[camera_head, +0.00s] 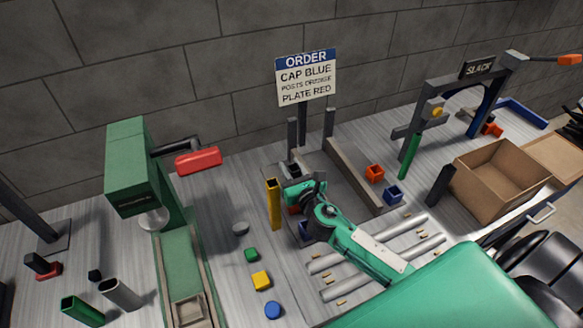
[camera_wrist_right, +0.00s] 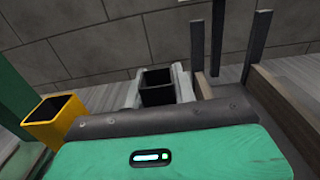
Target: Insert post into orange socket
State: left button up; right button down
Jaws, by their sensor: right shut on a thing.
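My right gripper (camera_head: 294,172) is at the middle of the bench. In the right wrist view its grey fingers are shut on a black square hollow post (camera_wrist_right: 157,88), open end up. The post's lower end is hidden, so I cannot tell whether it touches a socket. A small orange piece (camera_head: 293,210) shows partly below the gripper, beside a blue one (camera_head: 305,230). An open orange square socket (camera_head: 374,173) and a blue one (camera_head: 393,193) stand to the right. A yellow square post (camera_head: 273,205) stands upright left of the gripper; it also shows in the wrist view (camera_wrist_right: 53,120). My left gripper is out of view.
An order sign (camera_head: 306,79) reads cap blue, posts orange, plate red. A green press (camera_head: 135,165) with a red handle stands left. A cardboard box (camera_head: 500,180) stands right.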

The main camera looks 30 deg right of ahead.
jog(key=shift+f+b, duration=0.3)
jog(key=shift+f, duration=0.2)
jog(key=c, duration=1.1)
grip_release()
jog(key=shift+o, duration=0.2)
jog(key=s+b, duration=0.3)
jog(key=s, duration=1)
jog(key=shift+s+a, duration=0.4)
